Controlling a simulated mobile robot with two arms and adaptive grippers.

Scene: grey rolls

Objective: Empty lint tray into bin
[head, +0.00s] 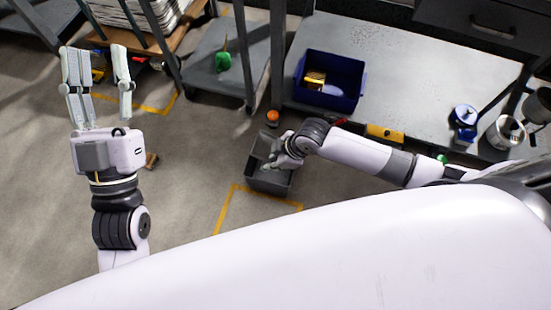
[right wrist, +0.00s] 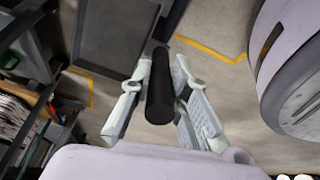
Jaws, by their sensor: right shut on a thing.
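A dark grey bin (head: 270,182) stands on the floor in the middle of the head view. A small grey tray (head: 262,145) is over its far edge, tilted, next to my right gripper (head: 288,160). In the right wrist view my right gripper (right wrist: 168,112) is shut around a black round handle (right wrist: 160,85), and the grey tray (right wrist: 112,35) lies beyond it. I cannot see any lint, and the inside of the bin is mostly hidden. My left gripper (head: 98,82) is open and empty above the floor at the left.
A grey workbench (head: 390,60) carries a blue crate (head: 330,82), a blue tape dispenser (head: 465,120) and a metal pot (head: 505,132). A grey cart (head: 215,65) and a wooden-topped shelf (head: 165,45) stand behind. Yellow tape (head: 225,208) marks the floor. The left floor is mostly free.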

